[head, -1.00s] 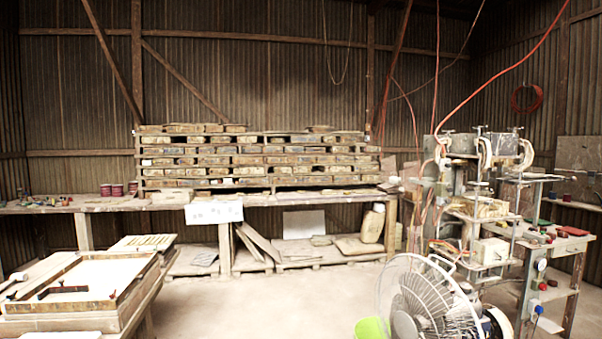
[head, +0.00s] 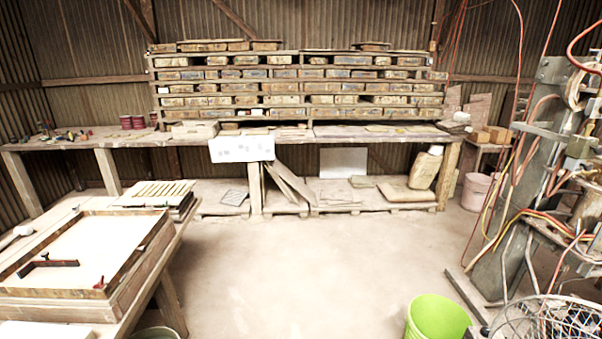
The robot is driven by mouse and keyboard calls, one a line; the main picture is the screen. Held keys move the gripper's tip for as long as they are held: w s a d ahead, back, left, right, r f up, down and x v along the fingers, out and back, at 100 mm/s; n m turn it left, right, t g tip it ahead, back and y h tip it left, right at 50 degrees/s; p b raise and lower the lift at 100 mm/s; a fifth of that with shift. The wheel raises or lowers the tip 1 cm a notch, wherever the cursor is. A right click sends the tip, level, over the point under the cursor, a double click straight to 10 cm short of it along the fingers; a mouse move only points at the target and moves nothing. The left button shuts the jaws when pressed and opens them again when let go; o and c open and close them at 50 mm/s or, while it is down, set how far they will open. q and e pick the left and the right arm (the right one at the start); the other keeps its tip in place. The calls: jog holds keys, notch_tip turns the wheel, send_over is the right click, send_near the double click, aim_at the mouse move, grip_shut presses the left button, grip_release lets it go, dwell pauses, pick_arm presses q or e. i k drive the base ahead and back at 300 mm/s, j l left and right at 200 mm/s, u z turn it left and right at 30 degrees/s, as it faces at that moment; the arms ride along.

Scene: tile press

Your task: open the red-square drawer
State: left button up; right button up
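I cannot make out a drawer marked with a red square. A white box-like front (head: 241,148) with small faint marks hangs at the front edge of the long back bench (head: 380,139). Its marks are too small to tell their shape or colour. It looks closed, but I cannot be sure that it is a drawer. Neither of my grippers is in view.
A wooden worktable with a framed tray (head: 96,298) stands at left. A green bucket (head: 437,318) and a wire fan (head: 560,318) are at the lower right, near the press machine (head: 560,130). Stacked wooden racks (head: 300,88) stand on the bench. The middle floor is clear.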

aim_at(337, 98)
jog(key=i, duration=0.7)
jog(key=i+z, duration=0.15)
jog(key=i, duration=0.5)
jog(key=i+j, duration=0.1)
jog(key=i, duration=0.6)
jog(key=i+j+z, duration=0.1)
jog(key=i, duration=0.6)
jog(key=i+j+z, duration=0.1)
jog(key=i, duration=0.55)
jog(key=i+l, duration=0.15)
jog(key=i, duration=0.5)
jog(key=i+l, duration=0.15)
jog(key=i, duration=0.55)
jog(key=i+l+z, duration=0.1)
jog(key=i, duration=0.55)
jog(key=i+l, duration=0.15)
jog(key=i, duration=0.5)
